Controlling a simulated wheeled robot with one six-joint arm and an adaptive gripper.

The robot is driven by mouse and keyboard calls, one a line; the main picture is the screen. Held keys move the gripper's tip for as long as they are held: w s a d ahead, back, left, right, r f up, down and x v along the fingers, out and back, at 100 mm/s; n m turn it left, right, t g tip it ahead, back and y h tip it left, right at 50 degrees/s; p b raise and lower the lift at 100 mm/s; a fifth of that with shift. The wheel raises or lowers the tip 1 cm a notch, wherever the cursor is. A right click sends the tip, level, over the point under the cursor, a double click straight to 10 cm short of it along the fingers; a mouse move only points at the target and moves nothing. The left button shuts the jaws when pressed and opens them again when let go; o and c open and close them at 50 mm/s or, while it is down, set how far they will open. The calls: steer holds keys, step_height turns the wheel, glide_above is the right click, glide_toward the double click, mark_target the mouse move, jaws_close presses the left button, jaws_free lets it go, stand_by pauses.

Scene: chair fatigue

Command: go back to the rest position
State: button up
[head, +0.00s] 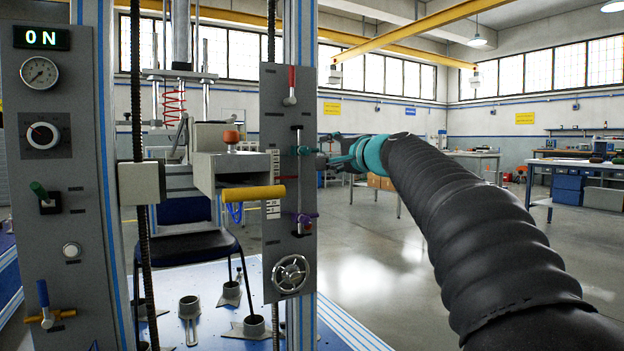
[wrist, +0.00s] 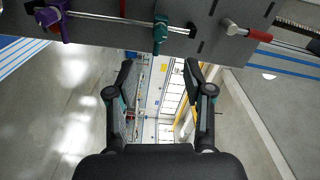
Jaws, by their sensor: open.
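My gripper (wrist: 160,75) is open in the wrist view, with nothing between its two dark fingers. In the head view my black-sleeved arm reaches in from the lower right, and my gripper (head: 332,155) is small beside the right edge of the grey control panel (head: 278,235). A teal slider (head: 304,151) on the panel's upright rod is close to the fingertips there; the wrist view shows the teal slider (wrist: 160,36) above and apart from the fingers. A purple slider (head: 305,218) sits lower on the rod, and it also shows in the wrist view (wrist: 48,15).
The panel carries a red-handled lever (head: 292,82) and a handwheel (head: 291,273). A yellow handle (head: 254,194) sticks out left of it. A dark chair (head: 190,247) stands inside the test frame. The left panel's display (head: 42,38) reads ON. Open floor (head: 370,260) lies to the right.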

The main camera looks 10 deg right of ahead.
steer(key=s+a+f+n+g+h+p, duration=0.1)
steer(key=s+f+n+g, duration=0.3)
steer(key=f, duration=0.7)
steer(key=s+a+f+n+g+h+p, duration=0.1)
steer(key=s+f+g, duration=0.35)
steer(key=f, duration=0.75)
steer(key=s+f+n+g+h+p, duration=0.1)
steer(key=s+f+n+p, duration=0.1)
steer(key=s, duration=0.9)
steer(key=s+a+f+n+g+h+p, duration=0.1)
steer(key=s+f+n+p, duration=0.1)
steer(key=s, duration=0.8)
steer(key=s+f+n+g+h+p, duration=0.1)
steer(key=s+f+n+p, duration=0.2)
steer(key=s, duration=0.8)
steer(key=shift+s+a+f+h+p, duration=0.3)
steer(key=shift+a+f, duration=0.05)
steer(key=shift+f, duration=0.8)
